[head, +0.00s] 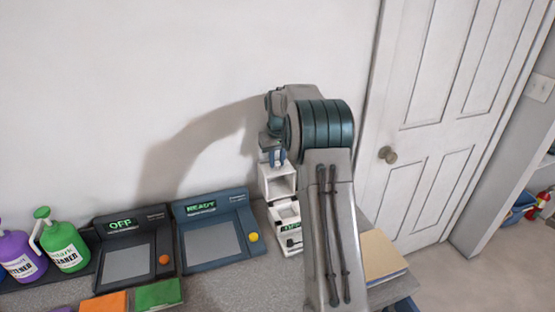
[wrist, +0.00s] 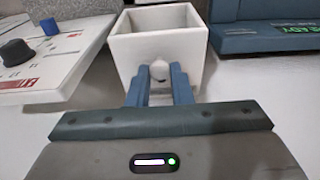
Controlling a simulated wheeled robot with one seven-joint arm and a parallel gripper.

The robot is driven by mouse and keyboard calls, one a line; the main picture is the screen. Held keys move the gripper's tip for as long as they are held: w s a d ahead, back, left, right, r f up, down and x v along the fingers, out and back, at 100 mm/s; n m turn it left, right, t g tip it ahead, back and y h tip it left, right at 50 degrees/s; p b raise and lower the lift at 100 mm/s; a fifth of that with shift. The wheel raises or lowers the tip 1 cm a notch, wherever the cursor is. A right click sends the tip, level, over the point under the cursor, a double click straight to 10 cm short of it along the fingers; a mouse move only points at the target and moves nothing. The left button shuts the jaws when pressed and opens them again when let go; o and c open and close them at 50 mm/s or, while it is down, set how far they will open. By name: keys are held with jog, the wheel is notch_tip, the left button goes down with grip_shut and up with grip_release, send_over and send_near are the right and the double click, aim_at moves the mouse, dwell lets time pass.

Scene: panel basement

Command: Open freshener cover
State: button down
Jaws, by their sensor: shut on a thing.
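The freshener is a white device standing against the wall at the right end of the counter, partly hidden by my arm in the head view. Its white open-topped box part (wrist: 190,47), which may be the cover, shows in the wrist view and also in the head view (head: 278,181). A small round white knob (wrist: 160,70) sticks out from its front. My gripper (wrist: 161,75) is shut on this knob, with one blue finger on each side. In the head view the gripper (head: 272,158) is small, just above the white box.
A panel reading READY (head: 215,240) stands left of the freshener, and one reading OFF (head: 124,255) farther left. Green (head: 64,247) and purple (head: 22,258) bottles stand at the far left. A white panel with a dark knob (wrist: 16,52) is close at left in the wrist view.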

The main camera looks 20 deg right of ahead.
jog(key=shift+w+a, duration=0.1)
jog(key=shift+w, duration=0.2)
jog(key=c, duration=1.3)
grip_release()
jog(key=shift+w+f, duration=0.1)
jog(key=shift+w, duration=0.05)
jog(key=shift+c, duration=0.2)
jog(key=shift+w+f, duration=0.2)
jog(key=shift+w, duration=0.1)
jog(key=shift+s+r, duration=0.2)
jog(key=shift+s, duration=0.05)
jog(key=shift+s+r+b, duration=0.25)
jog(key=shift+r, duration=2)
jog(key=shift+s+r+b, duration=0.2)
jog(key=shift+s+r, duration=0.05)
jog(key=shift+r, duration=2.05)
jog(key=shift+s+r+b, duration=0.25)
jog(key=shift+r, duration=2)
